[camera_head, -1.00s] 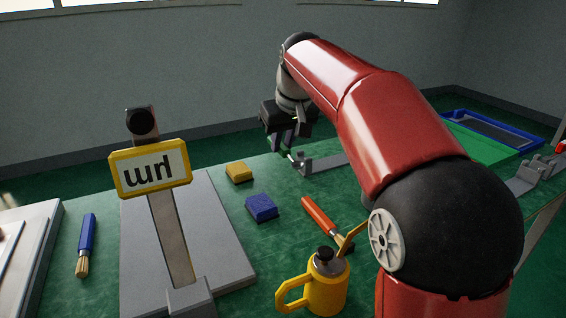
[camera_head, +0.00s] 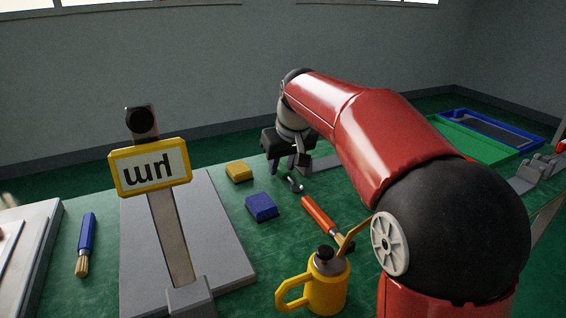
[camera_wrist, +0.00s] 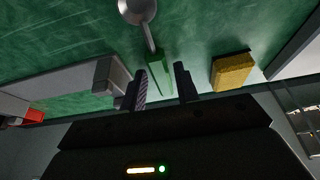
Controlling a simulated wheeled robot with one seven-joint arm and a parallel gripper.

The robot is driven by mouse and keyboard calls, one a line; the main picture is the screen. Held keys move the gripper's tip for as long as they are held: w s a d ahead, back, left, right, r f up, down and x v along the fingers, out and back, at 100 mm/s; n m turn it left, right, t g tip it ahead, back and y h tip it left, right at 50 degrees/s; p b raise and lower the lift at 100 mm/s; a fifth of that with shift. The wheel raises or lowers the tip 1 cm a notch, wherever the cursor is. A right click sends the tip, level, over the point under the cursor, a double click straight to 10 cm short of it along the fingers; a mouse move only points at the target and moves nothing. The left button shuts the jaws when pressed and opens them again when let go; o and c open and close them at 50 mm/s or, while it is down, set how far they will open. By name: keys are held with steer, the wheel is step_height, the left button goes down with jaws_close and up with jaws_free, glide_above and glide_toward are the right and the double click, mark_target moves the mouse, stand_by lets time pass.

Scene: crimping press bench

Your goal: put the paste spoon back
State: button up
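The paste spoon has a grey bowl (camera_wrist: 137,9), a thin shaft and a green handle (camera_wrist: 158,72). In the head view its bowl end (camera_head: 295,185) is low over or on the green bench top, just in front of my gripper; contact is not clear. My gripper (camera_head: 289,164) points down at the bench. In the wrist view my gripper's fingers (camera_wrist: 164,86) stand apart on either side of the handle, with a visible gap on the right. The handle lies nearer the left finger. A grey bracket (camera_head: 328,162) is beside my gripper, partly hidden by my arm.
A yellow block (camera_head: 239,171) and a blue block (camera_head: 261,207) lie to the left. An orange-handled brush (camera_head: 320,215) and a yellow can (camera_head: 327,292) are in front. A press with a yellow-framed sign (camera_head: 150,168) stands at left. A blue tray (camera_head: 470,118) is at far right.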

mark_target(292, 181)
steer(key=shift+o, duration=0.7)
steer(key=shift+r, duration=0.3)
steer(key=v, duration=1.1)
steer(key=shift+s+r, duration=0.25)
steer(key=shift+r, duration=0.05)
steer(key=shift+s, duration=0.1)
